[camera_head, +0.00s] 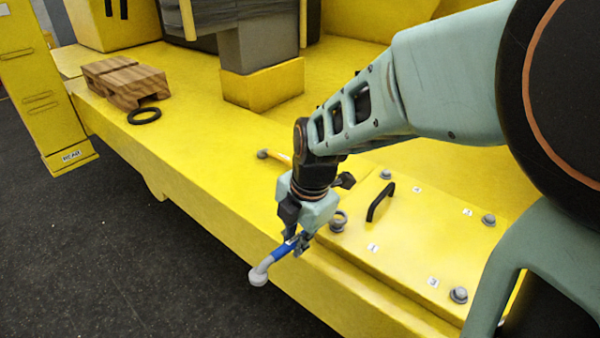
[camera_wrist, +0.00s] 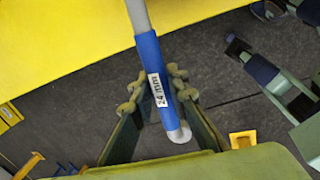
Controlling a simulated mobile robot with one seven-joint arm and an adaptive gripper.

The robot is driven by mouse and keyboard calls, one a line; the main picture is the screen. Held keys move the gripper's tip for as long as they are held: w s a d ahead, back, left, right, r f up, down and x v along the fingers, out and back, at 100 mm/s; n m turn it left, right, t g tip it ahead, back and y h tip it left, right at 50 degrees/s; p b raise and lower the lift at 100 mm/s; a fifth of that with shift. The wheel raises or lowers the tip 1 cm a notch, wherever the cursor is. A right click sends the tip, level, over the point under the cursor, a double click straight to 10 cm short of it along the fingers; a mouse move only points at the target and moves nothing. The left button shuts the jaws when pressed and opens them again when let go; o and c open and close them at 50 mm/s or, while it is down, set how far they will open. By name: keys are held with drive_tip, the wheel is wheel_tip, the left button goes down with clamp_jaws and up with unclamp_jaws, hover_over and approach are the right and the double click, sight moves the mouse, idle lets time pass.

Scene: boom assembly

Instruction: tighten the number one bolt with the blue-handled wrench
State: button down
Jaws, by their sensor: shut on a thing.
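The blue-handled wrench (camera_head: 283,250) is in my gripper (camera_head: 298,240), its grey head hanging past the yellow deck's edge over the floor in the head view. In the wrist view my gripper's fingers (camera_wrist: 155,90) sit on both sides of the blue handle (camera_wrist: 150,60), which reads "24 mm". The grey shaft runs out of the top of that view. The bolt (camera_head: 338,226) nearest my gripper stands at the plate's left corner, beside a small label that seems to read 1 (camera_head: 373,247). It is ring-like on top; details are too small to tell.
The yellow plate (camera_head: 410,235) bears a black handle (camera_head: 380,201) and other bolts (camera_head: 489,220), (camera_head: 459,294), (camera_head: 386,174). A wrench with an orange-yellow handle (camera_head: 280,157) lies behind my wrist. A wooden block (camera_head: 125,80) and black ring (camera_head: 144,116) lie at the far left.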

drive_tip(key=shift+f, duration=0.2)
drive_tip(key=shift+b+x, duration=0.85)
drive_tip(key=shift+b, duration=0.1)
drive_tip(key=shift+d, duration=0.15)
drive_tip(key=shift+w+a+m, duration=0.25)
drive_tip(key=shift+a+m, duration=0.05)
idle(0.3)
drive_tip(key=shift+w, duration=0.1)
idle(0.3)
drive_tip(key=shift+w+a+m, duration=0.25)
drive_tip(key=shift+m, duration=0.15)
drive_tip(key=shift+w+a+m, duration=0.25)
drive_tip(key=shift+w+m, duration=0.1)
drive_tip(key=shift+m, duration=0.05)
